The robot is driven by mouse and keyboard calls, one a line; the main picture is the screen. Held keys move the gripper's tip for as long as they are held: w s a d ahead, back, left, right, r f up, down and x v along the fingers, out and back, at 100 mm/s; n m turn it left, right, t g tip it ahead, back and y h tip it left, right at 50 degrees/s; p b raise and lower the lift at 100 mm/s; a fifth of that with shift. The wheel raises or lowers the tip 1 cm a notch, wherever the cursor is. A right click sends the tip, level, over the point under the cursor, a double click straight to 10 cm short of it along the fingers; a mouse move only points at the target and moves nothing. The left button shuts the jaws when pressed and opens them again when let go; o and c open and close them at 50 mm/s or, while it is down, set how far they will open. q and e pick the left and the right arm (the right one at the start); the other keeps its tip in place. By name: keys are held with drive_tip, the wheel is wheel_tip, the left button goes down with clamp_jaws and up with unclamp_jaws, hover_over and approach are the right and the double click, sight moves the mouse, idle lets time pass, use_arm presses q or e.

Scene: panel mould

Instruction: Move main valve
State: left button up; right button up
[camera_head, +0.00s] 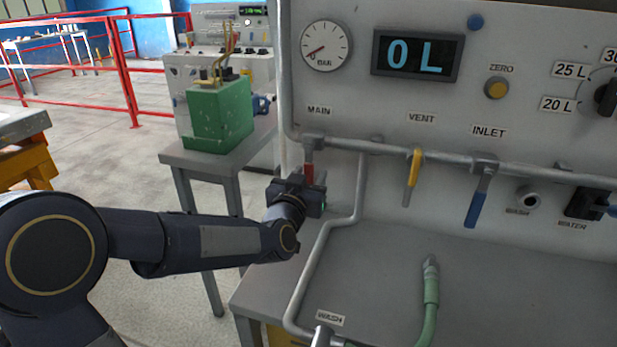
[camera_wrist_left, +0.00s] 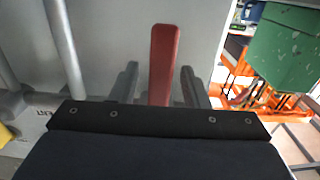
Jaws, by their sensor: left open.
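The main valve has a red lever (camera_head: 308,172) that hangs down from the pipe under the MAIN label in the head view. My left gripper (camera_head: 312,190) is at the lower part of this lever. In the left wrist view the red lever (camera_wrist_left: 163,62) stands between the two open fingers of my left gripper (camera_wrist_left: 160,85), with a gap on each side. The lever's lower end is partly hidden by the gripper in the head view. My right gripper is not in view.
A yellow VENT lever (camera_head: 412,178) and a blue INLET lever (camera_head: 478,200) hang to the right. A grey pipe (camera_head: 325,240) runs down close beside the gripper. A green hose (camera_head: 431,295) lies on the bench. The display (camera_head: 417,55) reads 0 L.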

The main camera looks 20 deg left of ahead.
use_arm(q)
clamp_jaws()
drive_tip(key=shift+d, duration=0.15)
drive_tip(key=d+r+n+b, duration=0.4)
drive_tip(key=d+r+n, duration=0.2)
drive_tip(key=n, duration=1.2)
drive_tip(key=shift+d+r+b, duration=0.3)
drive_tip(key=shift+d+r, duration=0.05)
drive_tip(key=shift+r, duration=0.25)
drive_tip(key=shift+s, duration=0.1)
drive_tip(key=shift+r, duration=0.1)
